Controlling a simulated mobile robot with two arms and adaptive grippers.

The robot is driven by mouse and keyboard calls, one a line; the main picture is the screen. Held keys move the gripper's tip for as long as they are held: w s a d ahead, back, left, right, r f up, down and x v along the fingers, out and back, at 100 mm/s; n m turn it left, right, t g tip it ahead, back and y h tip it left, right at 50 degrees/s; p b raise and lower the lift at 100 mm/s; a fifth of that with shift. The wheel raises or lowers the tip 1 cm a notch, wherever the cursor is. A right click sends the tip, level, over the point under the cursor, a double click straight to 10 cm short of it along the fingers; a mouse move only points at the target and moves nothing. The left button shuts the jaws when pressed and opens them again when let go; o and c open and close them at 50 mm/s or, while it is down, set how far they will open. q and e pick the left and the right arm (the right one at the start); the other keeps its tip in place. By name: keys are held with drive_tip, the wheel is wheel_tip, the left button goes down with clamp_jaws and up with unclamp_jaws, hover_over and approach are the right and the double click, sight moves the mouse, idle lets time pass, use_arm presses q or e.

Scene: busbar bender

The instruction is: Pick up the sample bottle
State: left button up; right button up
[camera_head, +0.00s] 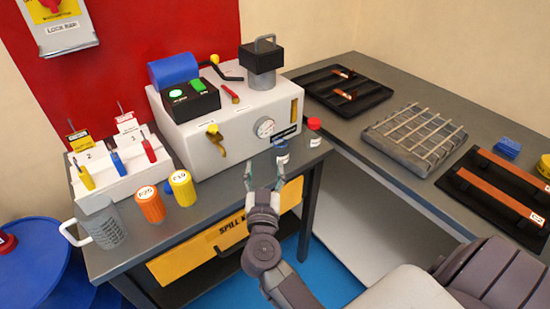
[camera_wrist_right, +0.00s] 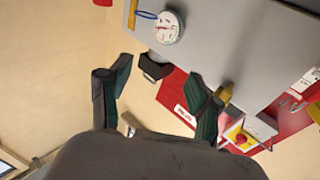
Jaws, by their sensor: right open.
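Two small bottles stand on the grey bench at the front right corner of the white machine. One is a white bottle with a blue cap (camera_head: 282,152); the other is a bottle with a red cap (camera_head: 314,131), a little farther right. I cannot tell which is the sample bottle. My right gripper (camera_head: 264,168) is open and empty, just left of and nearer than the blue-capped bottle, apart from it. In the right wrist view the open fingers (camera_wrist_right: 160,75) have nothing between them; no bottle shows clearly there. My left gripper is not in view.
The white machine (camera_head: 222,135) with a gauge (camera_head: 264,127) stands close behind the gripper. An orange canister (camera_head: 150,205), a yellow canister (camera_head: 182,188) and a grey mug (camera_head: 98,225) stand on the bench at left. The right bench holds trays and a wire rack (camera_head: 414,137).

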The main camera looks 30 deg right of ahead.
sight(279, 144)
drive_tip(key=w+d, duration=0.2)
drive_tip(key=w+d+f+g, duration=0.1)
drive_tip(key=d, duration=0.1)
drive_tip(key=w+d+m+g+h, duration=0.1)
drive_tip(key=w+d, duration=0.1)
drive_tip(key=d, duration=0.1)
drive_tip(key=shift+w+f+b, duration=0.2)
drive_tip(key=shift+w+b, duration=0.1)
drive_tip(key=shift+w, duration=0.05)
drive_tip(key=b+x, duration=0.1)
drive_tip(key=x, duration=0.4)
drive_tip(key=shift+d+f, duration=0.1)
drive_tip(key=shift+d, duration=0.1)
clamp_jaws()
